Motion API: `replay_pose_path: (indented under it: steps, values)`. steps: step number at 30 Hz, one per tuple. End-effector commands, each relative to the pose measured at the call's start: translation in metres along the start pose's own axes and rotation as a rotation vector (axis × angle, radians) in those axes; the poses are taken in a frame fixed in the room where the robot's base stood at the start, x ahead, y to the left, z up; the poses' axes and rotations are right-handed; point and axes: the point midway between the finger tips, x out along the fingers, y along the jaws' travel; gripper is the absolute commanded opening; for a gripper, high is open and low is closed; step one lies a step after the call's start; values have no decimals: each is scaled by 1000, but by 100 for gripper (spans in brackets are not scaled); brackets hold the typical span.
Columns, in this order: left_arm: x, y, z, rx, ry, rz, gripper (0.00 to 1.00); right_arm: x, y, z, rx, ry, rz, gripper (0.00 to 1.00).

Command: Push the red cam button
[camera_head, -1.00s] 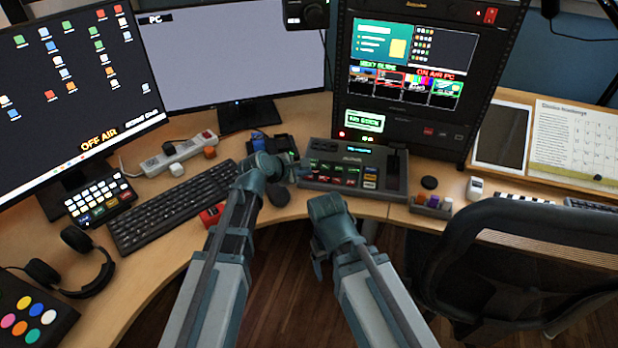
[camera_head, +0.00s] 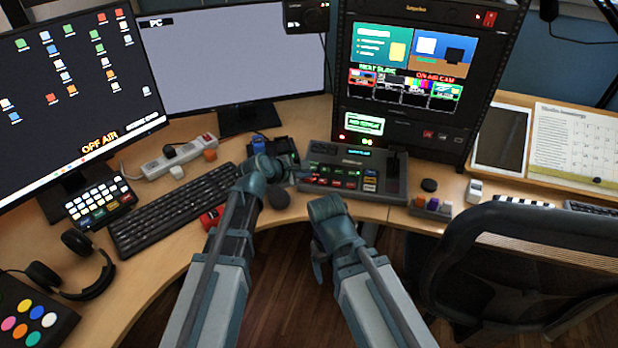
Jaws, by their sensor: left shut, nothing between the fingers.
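The control panel (camera_head: 392,186) lies on the desk below the rack monitor, with rows of small lit buttons, several of them red (camera_head: 336,182). Their labels are too small to read, so I cannot tell which is the cam button. My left gripper (camera_head: 298,174) is shut and empty at the panel's left edge, beside the buttons; I cannot tell whether it touches the panel. My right gripper (camera_head: 319,268) hangs in front of the desk edge, below the panel; its fingers are mostly hidden. The rack monitor (camera_head: 443,58) shows "ON AIR CAM".
A keyboard (camera_head: 165,218) and a red object (camera_head: 212,217) lie left of my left arm. A dark round object (camera_head: 279,197) is close to my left gripper. A small tray of colored pieces (camera_head: 431,208) stands right of the panel. A chair (camera_head: 520,225) blocks the lower right.

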Motion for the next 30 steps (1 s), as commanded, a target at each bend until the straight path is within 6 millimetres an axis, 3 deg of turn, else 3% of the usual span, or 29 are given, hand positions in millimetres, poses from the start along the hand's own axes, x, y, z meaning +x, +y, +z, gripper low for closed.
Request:
replay_pose_path:
  steps: [14, 30]
  values:
    - [-6, 4, 4, 0, 0, 0, 0, -8, 1, 0, 0, 0, 0, 77]
    - [-41, 30, 30, 0, 0, 0, 0, -58, 6, 3, 0, 0, 0, 77]
